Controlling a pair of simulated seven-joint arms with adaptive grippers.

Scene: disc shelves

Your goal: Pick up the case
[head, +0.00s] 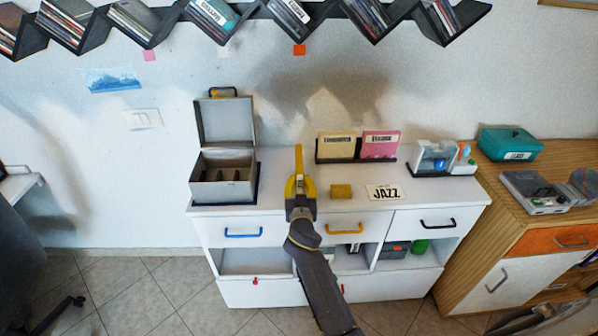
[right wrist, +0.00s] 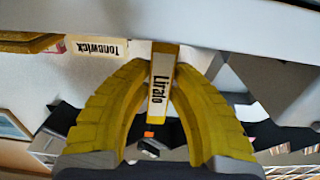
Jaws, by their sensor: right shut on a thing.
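My right gripper (head: 300,186) is over the front part of the white dresser top, reaching in from below. Its yellow fingers are shut on a slim yellow-edged case (head: 299,158), which stands out upright beyond the fingertips. In the right wrist view the fingers (right wrist: 160,72) close on both sides of the case (right wrist: 158,90), whose pale spine reads "Liralo". I cannot tell whether the case touches the dresser top. My left gripper is not in view.
An open grey box (head: 222,189) stands left on the dresser (head: 285,205). A yellow block (head: 341,191) and a JAZZ card (head: 384,192) lie to the right. A black holder (head: 357,160) with yellow and pink cases stands behind. Zigzag disc shelves (head: 250,12) hang above.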

